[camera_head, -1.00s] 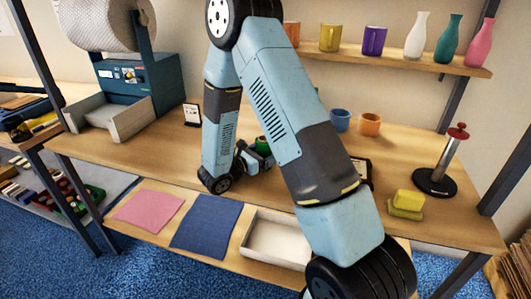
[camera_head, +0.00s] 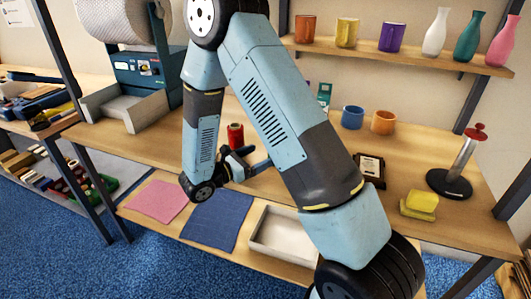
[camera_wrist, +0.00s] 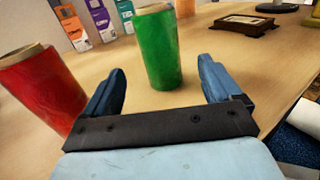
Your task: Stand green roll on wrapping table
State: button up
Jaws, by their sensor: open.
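The green roll (camera_wrist: 158,48) stands upright on the wooden wrapping table (camera_head: 400,160) in the wrist view. In the head view I cannot see it; my arm probably covers it. My gripper (camera_wrist: 160,78) is open and empty. Its two blue fingers point toward the green roll, which shows between them and looks just beyond their tips. In the head view my gripper (camera_head: 252,160) is low over the table, partly hidden by my arm. A red roll (camera_wrist: 42,88) stands left of my gripper in the wrist view; it also shows in the head view (camera_head: 235,136).
A dark framed plaque (camera_head: 370,169), yellow sponges (camera_head: 420,204) and a red-knobbed post (camera_head: 462,165) stand to the right. Blue (camera_head: 352,117) and orange (camera_head: 383,122) mugs are at the back. A white tray (camera_head: 257,245) and cloths lie on the lower shelf.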

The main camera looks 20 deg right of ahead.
jog(key=shift+v, duration=1.15)
jog(key=shift+c, duration=0.2)
dwell(0.5)
